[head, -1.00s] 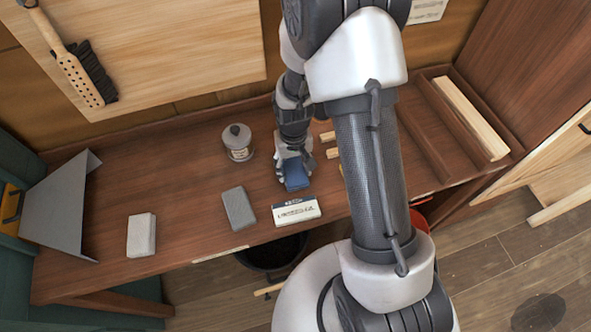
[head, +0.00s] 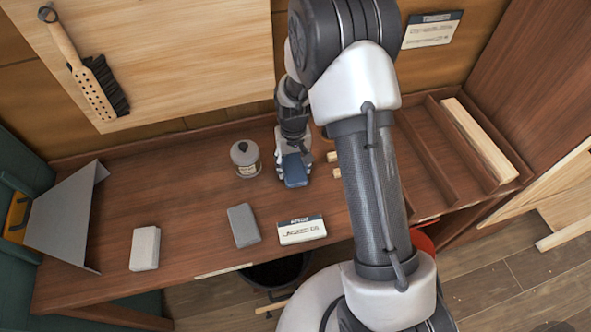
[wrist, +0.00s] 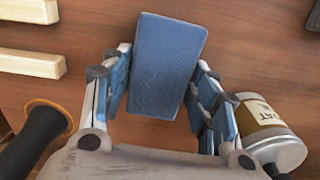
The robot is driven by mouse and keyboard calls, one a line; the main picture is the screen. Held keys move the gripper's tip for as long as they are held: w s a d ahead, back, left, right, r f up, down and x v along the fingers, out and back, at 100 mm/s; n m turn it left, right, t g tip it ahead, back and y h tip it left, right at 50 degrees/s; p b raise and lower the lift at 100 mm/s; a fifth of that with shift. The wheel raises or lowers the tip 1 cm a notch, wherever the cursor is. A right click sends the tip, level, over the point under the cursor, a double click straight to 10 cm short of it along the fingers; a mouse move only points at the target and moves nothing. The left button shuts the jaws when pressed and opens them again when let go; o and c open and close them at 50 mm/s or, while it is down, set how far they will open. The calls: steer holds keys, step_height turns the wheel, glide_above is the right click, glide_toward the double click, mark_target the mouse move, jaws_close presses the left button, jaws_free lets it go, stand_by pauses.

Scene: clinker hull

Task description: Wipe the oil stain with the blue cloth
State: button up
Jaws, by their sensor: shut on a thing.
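The blue cloth (head: 295,170) is a folded, thick pad over the back middle of the wooden bench, right of the bottle. It fills the middle of the wrist view (wrist: 168,62). My gripper (wrist: 162,85) is shut on it, one finger on each side; the gripper also shows in the head view (head: 291,150). I cannot tell whether the cloth touches the bench. I see no clear oil stain on the visible bench top; part of the bench is hidden behind my arm.
A labelled bottle (head: 245,158) stands close left of my gripper. A grey block (head: 244,225), a pale block (head: 145,248) and a labelled box (head: 302,230) lie along the front. Wood strips (wrist: 30,64) lie nearby. The left bench top is mostly clear.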

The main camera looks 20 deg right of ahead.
steer(key=shift+w+r, duration=0.1)
stand_by(0.3)
steer(key=shift+r+p, duration=2.05)
steer(key=shift+r, duration=0.85)
steer(key=shift+r+p, duration=1)
steer(key=shift+r, duration=0.5)
